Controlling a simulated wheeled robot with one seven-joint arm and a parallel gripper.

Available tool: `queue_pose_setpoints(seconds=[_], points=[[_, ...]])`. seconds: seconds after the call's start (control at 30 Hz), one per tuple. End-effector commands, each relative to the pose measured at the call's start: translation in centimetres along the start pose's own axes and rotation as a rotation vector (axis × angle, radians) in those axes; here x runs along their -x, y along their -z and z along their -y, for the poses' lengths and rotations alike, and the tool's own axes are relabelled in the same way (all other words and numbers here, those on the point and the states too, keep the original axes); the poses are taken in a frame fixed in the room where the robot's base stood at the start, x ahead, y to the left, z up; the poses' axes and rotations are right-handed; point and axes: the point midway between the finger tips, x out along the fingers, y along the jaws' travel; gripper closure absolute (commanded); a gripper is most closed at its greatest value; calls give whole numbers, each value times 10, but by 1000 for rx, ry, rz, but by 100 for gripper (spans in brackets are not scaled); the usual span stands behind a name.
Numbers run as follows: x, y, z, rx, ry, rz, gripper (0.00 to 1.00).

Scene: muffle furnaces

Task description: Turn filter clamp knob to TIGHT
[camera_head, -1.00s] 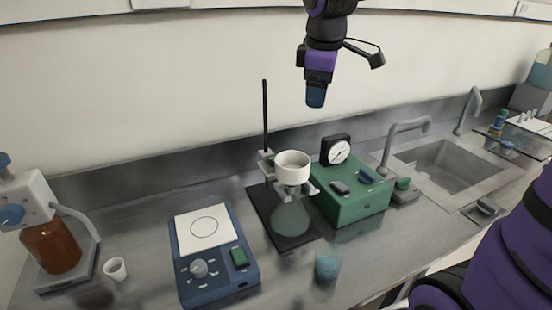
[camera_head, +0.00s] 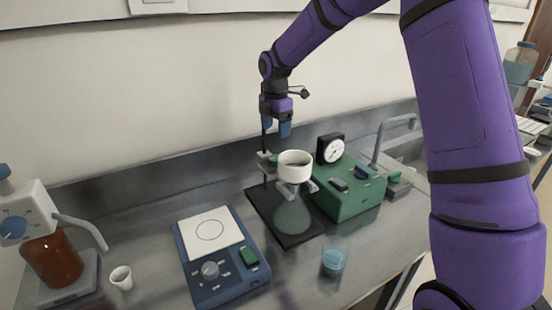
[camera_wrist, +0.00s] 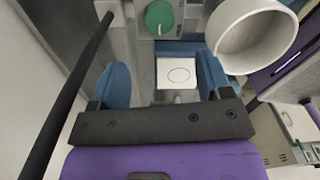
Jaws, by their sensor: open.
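The filter clamp (camera_head: 263,157) grips the black stand rod beside the white funnel (camera_head: 294,165), which sits over a conical flask (camera_head: 292,216). In the wrist view a round green knob with a pale bar across it (camera_wrist: 159,17) lies at the top, between the rod and the funnel (camera_wrist: 252,36); I take it for the clamp knob. No TIGHT marking is legible. My gripper (camera_head: 277,129) points down just above the clamp and beside the rod. In the wrist view its blue fingers (camera_wrist: 163,78) are apart and empty, and the knob is beyond them.
The black rod (camera_wrist: 72,95) runs close to my left finger. A green pump box with a gauge (camera_head: 350,190) stands right of the funnel. A blue stirrer (camera_head: 222,258) and a beaker (camera_head: 334,256) stand in front. A bottle unit (camera_head: 52,258) is at the left.

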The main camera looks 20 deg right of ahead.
Motion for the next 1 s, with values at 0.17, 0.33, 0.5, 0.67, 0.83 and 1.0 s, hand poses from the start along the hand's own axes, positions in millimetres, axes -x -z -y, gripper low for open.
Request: queue_pose_setpoints(seconds=[0.17, 0.33, 0.5, 0.67, 0.83, 1.0], points=[[-14, 0, -1, 7, 2, -1, 29], [-42, 0, -1, 7, 4, -2, 29], [-71, 0, -1, 5, 3, -1, 29], [-93, 0, -1, 5, 2, -1, 29], [-106, 0, -1, 4, 1, -1, 29], [-109, 0, -1, 4, 0, 0, 29]])
